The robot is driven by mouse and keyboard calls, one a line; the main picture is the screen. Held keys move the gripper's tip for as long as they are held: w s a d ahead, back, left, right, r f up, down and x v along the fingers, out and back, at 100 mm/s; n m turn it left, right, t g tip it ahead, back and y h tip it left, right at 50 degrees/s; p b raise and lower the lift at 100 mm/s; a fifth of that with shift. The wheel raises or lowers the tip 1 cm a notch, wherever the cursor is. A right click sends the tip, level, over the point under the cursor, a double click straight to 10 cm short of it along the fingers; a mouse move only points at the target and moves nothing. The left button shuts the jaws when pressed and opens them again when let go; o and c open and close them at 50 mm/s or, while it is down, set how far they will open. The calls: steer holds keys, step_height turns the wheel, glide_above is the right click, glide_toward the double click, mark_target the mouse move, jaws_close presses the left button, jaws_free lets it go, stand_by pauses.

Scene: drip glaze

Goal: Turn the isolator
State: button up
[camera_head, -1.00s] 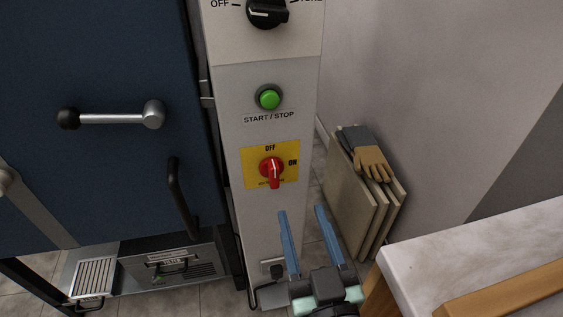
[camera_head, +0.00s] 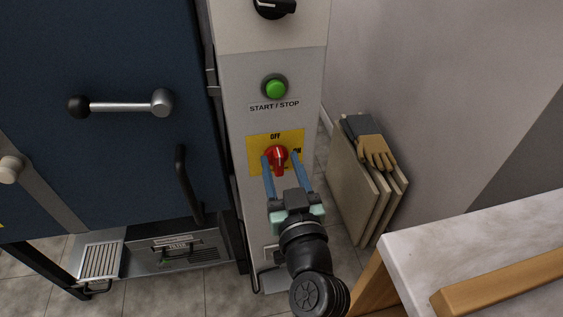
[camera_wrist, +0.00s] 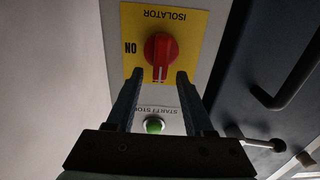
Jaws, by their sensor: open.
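The isolator is a red rotary knob (camera_head: 278,157) on a yellow plate (camera_head: 256,142) on the front of the grey control column. OFF is marked above the knob and ON to its right. In the wrist view the red knob (camera_wrist: 160,52) shows upside down, just beyond the fingertips (camera_wrist: 158,76). I cannot tell whether the fingers touch it.
A green START / STOP button (camera_head: 275,88) sits above the isolator, with a black dial (camera_head: 272,8) above that. A blue kiln-like door with a lever handle (camera_head: 120,106) stands left. Leaning boards with gloves (camera_head: 368,143) and a pale table (camera_head: 450,248) are right.

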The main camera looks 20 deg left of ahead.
steer(key=shift+w+a, duration=0.1)
steer(key=shift+w, duration=0.05)
jaws_close()
